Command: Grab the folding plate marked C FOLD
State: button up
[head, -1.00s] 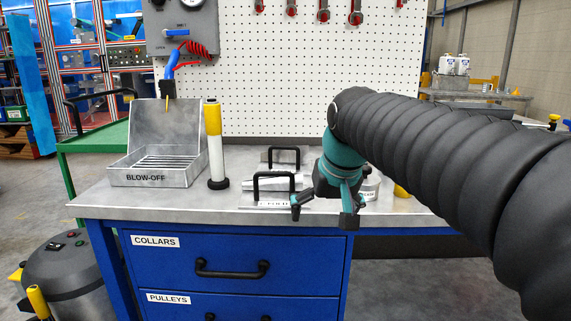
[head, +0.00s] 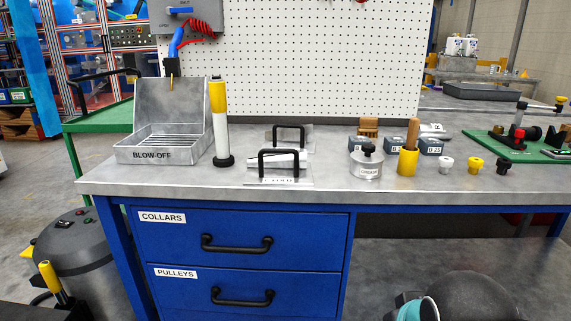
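A flat metal plate (head: 302,182) with a black arched handle lies near the front edge of the bench, left of centre. Its front label ends in what looks like FOLD; the letter before it is too small to read surely. A second plate with a similar black handle (head: 289,128) lies just behind it, partly hidden. A light metal piece shows between the two handles. Part of my gripper (head: 415,308) shows at the bottom edge, right of centre, well below and in front of the plates. Its fingertips are cut off or unclear, so its opening cannot be judged.
The BLOW-OFF tray (head: 158,156) and a yellow-and-white post (head: 219,125) stand left of the plates. A round metal pot (head: 366,163), a yellow holder (head: 408,161), small blocks and knobs stand to the right. The bench top (head: 330,180) between plates and pot is clear.

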aim_at(284, 167)
jog(key=z, duration=0.05)
jog(key=k, duration=0.4)
jog(key=u, duration=0.6)
jog(key=i, duration=1.05)
jog(key=z, duration=1.3)
